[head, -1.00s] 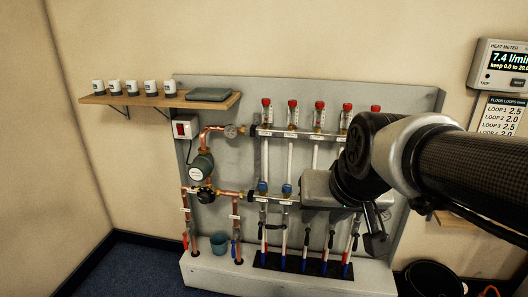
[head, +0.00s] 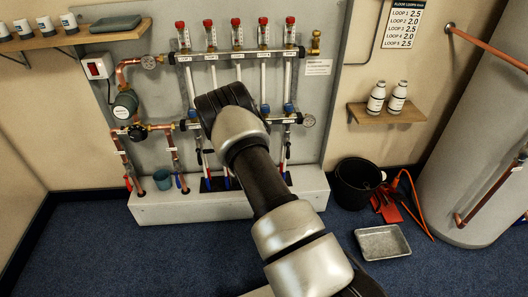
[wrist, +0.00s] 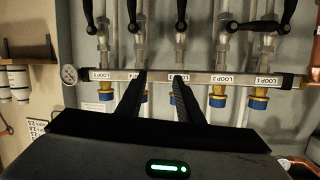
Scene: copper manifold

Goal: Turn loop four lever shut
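In the wrist view, upside down against the head view, the lower manifold bar (wrist: 207,78) carries loop labels, with loop one at the right end. Black levers hang on the pipes above it. By order, the loop four lever (wrist: 133,16) is second from the left and in line with its pipe. In the head view my arm hides the gripper and the loop four lever.
A round gauge (wrist: 70,73) sits at the bar's end. A white plinth (head: 160,208) runs below the board. A black bucket (head: 352,188), metal tray (head: 383,243) and red tool stand on the floor at right. A bottle shelf (head: 385,114) and large cylinder (head: 475,130) are beyond.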

